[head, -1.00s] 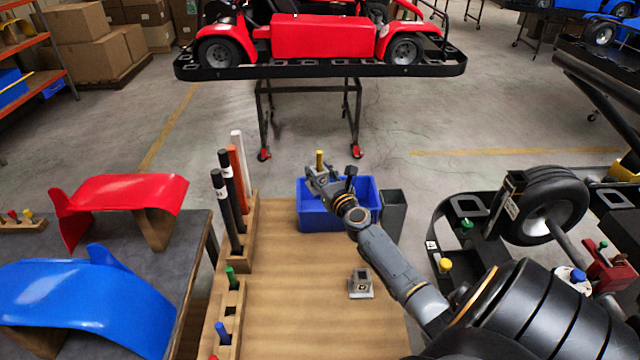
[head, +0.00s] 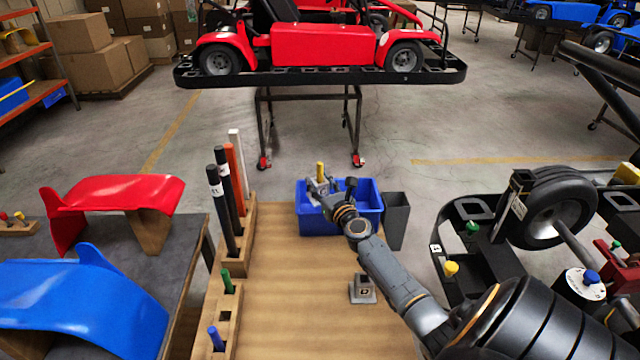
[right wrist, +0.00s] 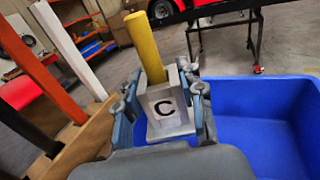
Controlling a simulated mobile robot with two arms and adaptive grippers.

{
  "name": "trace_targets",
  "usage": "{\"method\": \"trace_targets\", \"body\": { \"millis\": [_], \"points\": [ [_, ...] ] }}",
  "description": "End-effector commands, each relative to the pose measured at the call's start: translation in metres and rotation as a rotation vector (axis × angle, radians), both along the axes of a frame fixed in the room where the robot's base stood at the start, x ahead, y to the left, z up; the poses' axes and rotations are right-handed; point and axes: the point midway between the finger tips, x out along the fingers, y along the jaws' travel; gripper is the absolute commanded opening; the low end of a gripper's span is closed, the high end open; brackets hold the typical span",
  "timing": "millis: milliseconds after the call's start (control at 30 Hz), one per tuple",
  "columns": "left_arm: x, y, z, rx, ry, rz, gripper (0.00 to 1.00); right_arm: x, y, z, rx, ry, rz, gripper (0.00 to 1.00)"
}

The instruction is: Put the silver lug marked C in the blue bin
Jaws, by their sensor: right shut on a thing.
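The silver lug marked C (right wrist: 165,107) is gripped between the fingers of my right gripper (right wrist: 162,112), its letter facing the wrist camera. A yellow peg (right wrist: 145,45) rises from it, tilted in that view; it also shows upright in the head view (head: 320,170). The blue bin (right wrist: 262,110) lies to the right of and below the lug in the wrist view. In the head view, my right gripper (head: 318,187) is over the left part of the blue bin (head: 370,208), hiding some of it. My left gripper is in neither view.
A second silver lug, marked D (head: 362,290), stands on the wooden table (head: 290,280). A dark grey bin (head: 396,220) stands right of the blue one. A wooden rack (head: 235,300) with upright rods and pegs lines the table's left edge.

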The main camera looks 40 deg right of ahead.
Motion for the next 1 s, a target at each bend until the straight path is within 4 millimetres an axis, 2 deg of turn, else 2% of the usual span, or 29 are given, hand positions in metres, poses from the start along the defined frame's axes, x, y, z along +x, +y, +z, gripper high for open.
{"method": "trace_targets", "body": {
  "millis": [267, 300, 400, 733, 900, 1000],
  "points": [
    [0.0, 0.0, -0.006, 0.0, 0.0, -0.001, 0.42, 0.0, -0.001, -0.004, -0.001, -0.004, -0.001, 0.0],
    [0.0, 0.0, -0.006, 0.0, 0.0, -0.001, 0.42, 0.0, 0.0, -0.006, 0.0, 0.0, 0.0, 0.4],
    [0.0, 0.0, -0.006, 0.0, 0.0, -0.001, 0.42, 0.0, 0.0, -0.006, 0.0, -0.001, 0.0, 0.61],
    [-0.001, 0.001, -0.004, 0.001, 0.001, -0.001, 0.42, 0.0, 0.0, -0.004, -0.001, -0.001, 0.0, 0.61],
    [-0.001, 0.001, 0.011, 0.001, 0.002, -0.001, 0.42, 0.0, 0.0, 0.012, -0.003, 0.0, 0.0, 0.61],
    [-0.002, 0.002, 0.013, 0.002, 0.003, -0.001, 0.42, -0.018, 0.006, 0.006, 0.0, 0.003, 0.0, 0.61]
  ]
}}
